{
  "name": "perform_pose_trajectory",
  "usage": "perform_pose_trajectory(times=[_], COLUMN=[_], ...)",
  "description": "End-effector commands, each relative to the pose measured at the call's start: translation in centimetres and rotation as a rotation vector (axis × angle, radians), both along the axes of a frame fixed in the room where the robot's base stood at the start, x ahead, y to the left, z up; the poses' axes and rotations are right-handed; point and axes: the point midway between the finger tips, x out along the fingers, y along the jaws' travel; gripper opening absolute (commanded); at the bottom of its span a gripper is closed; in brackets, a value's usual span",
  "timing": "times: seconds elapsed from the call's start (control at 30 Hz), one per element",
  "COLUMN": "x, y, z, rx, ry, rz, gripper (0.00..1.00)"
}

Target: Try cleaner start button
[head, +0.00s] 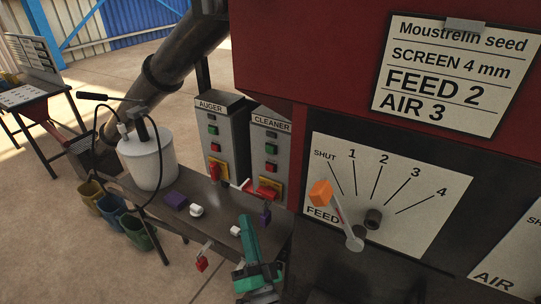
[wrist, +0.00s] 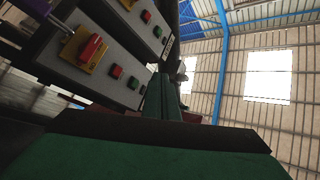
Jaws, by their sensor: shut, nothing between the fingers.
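The cleaner box (head: 270,145) is a grey panel labelled CLEANER at mid-frame in the head view. In the wrist view the nearer box carries a red handle (wrist: 90,45) on a yellow plate, with a green button (wrist: 133,83) further along. My gripper (head: 246,221), green, is shut and empty, below and in front of the cleaner box, apart from the button. Its green fingers also show in the wrist view (wrist: 162,88).
The auger box (head: 220,135) stands left of the cleaner box.

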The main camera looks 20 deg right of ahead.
Motion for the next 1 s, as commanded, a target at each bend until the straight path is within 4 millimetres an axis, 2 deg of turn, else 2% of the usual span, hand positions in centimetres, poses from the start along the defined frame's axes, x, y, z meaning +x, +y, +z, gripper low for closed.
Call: perform_pose_trajectory(times=[0.03, 0.2, 0.4, 0.6, 1.0], x=[1.4, 4.5, 6.5, 7.0, 7.0], y=[-0.1, -1.1, -2.3, -2.9, -3.1], z=[1.7, 5.7, 8.2, 8.8, 8.8], rx=[0.064, 0.279, 0.455, 0.519, 0.52], ry=[-0.039, -0.139, -0.213, -0.237, -0.238], rz=[0.011, 0.051, 0.079, 0.09, 0.088], gripper=[0.0, 0.0, 0.0, 0.0, 0.0])
